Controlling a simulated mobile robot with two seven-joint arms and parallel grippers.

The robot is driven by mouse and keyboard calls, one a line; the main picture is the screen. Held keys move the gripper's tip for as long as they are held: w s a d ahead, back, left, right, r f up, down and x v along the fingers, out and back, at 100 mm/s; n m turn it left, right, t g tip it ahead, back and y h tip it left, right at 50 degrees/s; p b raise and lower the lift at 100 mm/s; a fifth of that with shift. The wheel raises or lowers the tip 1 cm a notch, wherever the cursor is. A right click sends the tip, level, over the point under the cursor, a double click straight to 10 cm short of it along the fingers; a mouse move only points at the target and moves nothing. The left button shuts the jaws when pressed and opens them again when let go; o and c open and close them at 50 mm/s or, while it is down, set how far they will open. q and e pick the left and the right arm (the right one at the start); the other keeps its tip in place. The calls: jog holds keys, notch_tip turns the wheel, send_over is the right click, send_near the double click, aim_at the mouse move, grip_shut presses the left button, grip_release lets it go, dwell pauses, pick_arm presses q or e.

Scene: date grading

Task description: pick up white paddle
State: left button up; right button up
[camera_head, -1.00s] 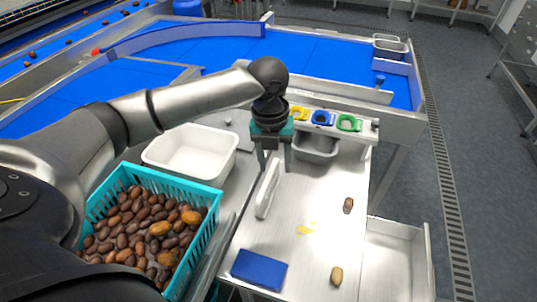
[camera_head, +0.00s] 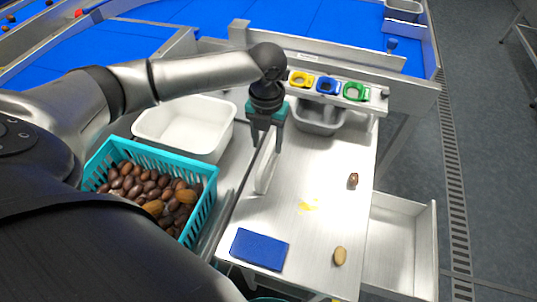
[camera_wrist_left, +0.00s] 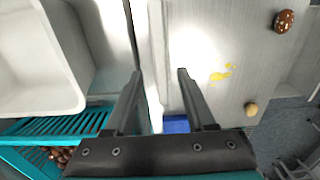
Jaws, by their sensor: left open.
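The white paddle (camera_head: 265,168) stands on its long edge on the steel worktop, a thin upright slab. My left gripper (camera_head: 267,146) points down at the paddle's far upper end, its jaws apart. In the left wrist view the open fingertips of my left gripper (camera_wrist_left: 160,74) lie to either side of the pale paddle (camera_wrist_left: 154,55), which is nearer the left finger. I cannot tell whether a finger touches it. Part of the paddle is hidden by the fingers.
A teal crate of dates (camera_head: 209,195) and a white tub (camera_head: 228,135) stand left. A blue cloth (camera_head: 259,249), two loose dates (camera_head: 353,181) (camera_head: 340,256) and a yellow smear (camera_head: 308,206) lie on the worktop. Coloured rings (camera_head: 327,86) line the back.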

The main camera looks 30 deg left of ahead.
aim_at(268, 151)
pick_arm(q)
jog(key=f, duration=0.1)
jog(key=f+b, duration=0.1)
jog(key=f, duration=0.2)
jog(key=shift+w+f, duration=0.3)
jog(key=shift+f, duration=0.05)
jog(key=shift+f+b, duration=0.25)
jog(key=shift+b, duration=0.05)
jog(key=shift+c, duration=0.9)
grip_shut()
jog(key=shift+a, duration=0.1)
